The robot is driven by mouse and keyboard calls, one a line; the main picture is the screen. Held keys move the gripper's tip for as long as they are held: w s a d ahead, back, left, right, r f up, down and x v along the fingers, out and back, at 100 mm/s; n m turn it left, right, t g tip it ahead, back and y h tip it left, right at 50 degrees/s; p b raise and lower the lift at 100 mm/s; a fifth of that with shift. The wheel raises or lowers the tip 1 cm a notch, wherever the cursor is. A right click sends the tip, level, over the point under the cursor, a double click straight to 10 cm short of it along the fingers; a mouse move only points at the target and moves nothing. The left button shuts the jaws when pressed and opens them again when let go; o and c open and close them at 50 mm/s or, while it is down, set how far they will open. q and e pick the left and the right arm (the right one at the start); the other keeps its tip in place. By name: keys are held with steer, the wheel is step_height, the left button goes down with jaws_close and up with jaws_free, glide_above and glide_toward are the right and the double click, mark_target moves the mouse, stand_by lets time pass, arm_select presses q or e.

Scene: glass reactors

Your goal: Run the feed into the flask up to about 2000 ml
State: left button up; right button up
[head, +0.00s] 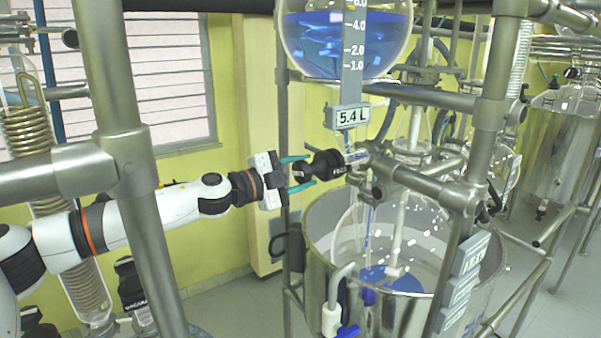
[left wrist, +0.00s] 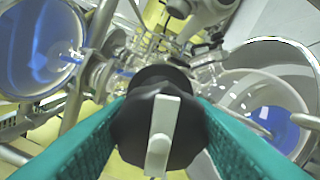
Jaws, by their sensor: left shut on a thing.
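The round glass feed vessel (head: 345,32) holds blue liquid, with level marks and a tag (head: 351,117) reading 5.4 L. Below it is a valve with a black knob (head: 328,164). My left gripper (head: 301,172) is shut on this knob from the left; its teal fingers flank the knob and its pale pointer (left wrist: 162,135) in the left wrist view. The glass flask (head: 345,232) below has blue liquid (head: 385,279) at its bottom. A thin bluish line shows under the valve; I cannot tell whether it is flowing. My right gripper is out of view.
The flask sits inside a steel pot (head: 318,250). Grey plates (head: 465,283) at its right have markings too slanted to read. Steel frame posts (head: 125,110) and rails stand close around my left arm. A coiled glass condenser (head: 30,125) is at left.

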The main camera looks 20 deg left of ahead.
arm_select(q)
steer(key=m, duration=1.3)
steer(key=shift+m, duration=0.4)
steer(key=m, duration=1)
steer(key=o, duration=1)
steer(key=shift+w, duration=0.1)
